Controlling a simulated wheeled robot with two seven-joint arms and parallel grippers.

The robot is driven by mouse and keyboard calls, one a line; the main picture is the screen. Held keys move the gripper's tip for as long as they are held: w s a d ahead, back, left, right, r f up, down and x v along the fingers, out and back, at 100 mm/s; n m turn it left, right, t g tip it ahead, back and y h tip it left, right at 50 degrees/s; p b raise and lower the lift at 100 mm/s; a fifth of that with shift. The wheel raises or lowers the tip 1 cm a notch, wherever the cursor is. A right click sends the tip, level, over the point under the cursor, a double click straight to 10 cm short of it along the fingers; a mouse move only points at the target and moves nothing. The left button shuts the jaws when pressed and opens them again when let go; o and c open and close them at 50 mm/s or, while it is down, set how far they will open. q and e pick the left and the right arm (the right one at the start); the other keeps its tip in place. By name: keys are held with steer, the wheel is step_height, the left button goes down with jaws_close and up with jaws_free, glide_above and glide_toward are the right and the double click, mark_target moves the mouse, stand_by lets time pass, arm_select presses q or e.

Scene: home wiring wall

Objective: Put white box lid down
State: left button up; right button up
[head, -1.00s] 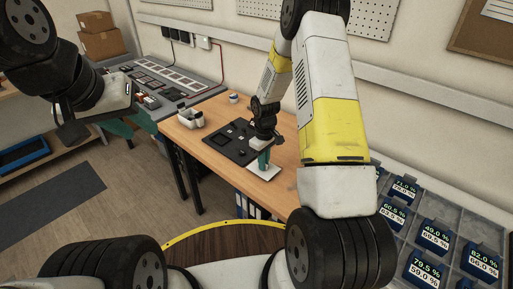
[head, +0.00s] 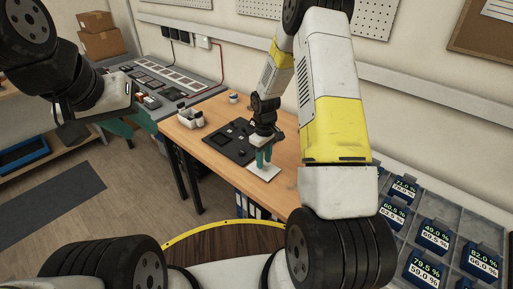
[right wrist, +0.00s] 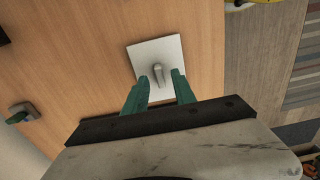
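The white box lid (head: 266,174) is a flat white square lying on the wooden table, close to its front edge. In the right wrist view the lid (right wrist: 172,52) shows a small grey upright handle (right wrist: 158,73) at its middle. My right gripper (right wrist: 159,82) is above the lid, its two teal fingers apart on either side of the handle, with gaps showing. In the head view the right gripper (head: 263,160) points down over the lid. My left gripper (head: 130,122) hangs at the left, away from the table; its finger gap is unclear.
A black tray (head: 222,145) with small recesses lies on the table left of the lid. A white container (head: 190,118) and a small cup (head: 233,98) stand farther back. Blue labelled bins (head: 432,236) sit at the right. Bare wood (right wrist: 85,80) surrounds the lid.

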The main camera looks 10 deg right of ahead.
steer(key=s+r+m+t, duration=0.1)
steer(key=s+r, duration=0.1)
steer(key=r, duration=0.9)
steer(key=s+r+m+t, duration=0.1)
steer(key=s+r, duration=0.1)
steer(key=r, duration=0.9)
steer(key=s+a+r+m+t+y, duration=0.1)
steer(key=s+r+m+t, duration=0.1)
steer(key=s+r, duration=0.4)
steer(key=s+r+m+t+y, duration=0.1)
steer(key=s+r, duration=0.6)
steer(key=s, duration=0.7)
steer(key=shift+s+a+r+m+t, duration=0.2)
steer(key=shift+s+a+m+t, duration=0.3)
steer(key=shift+m, duration=0.5)
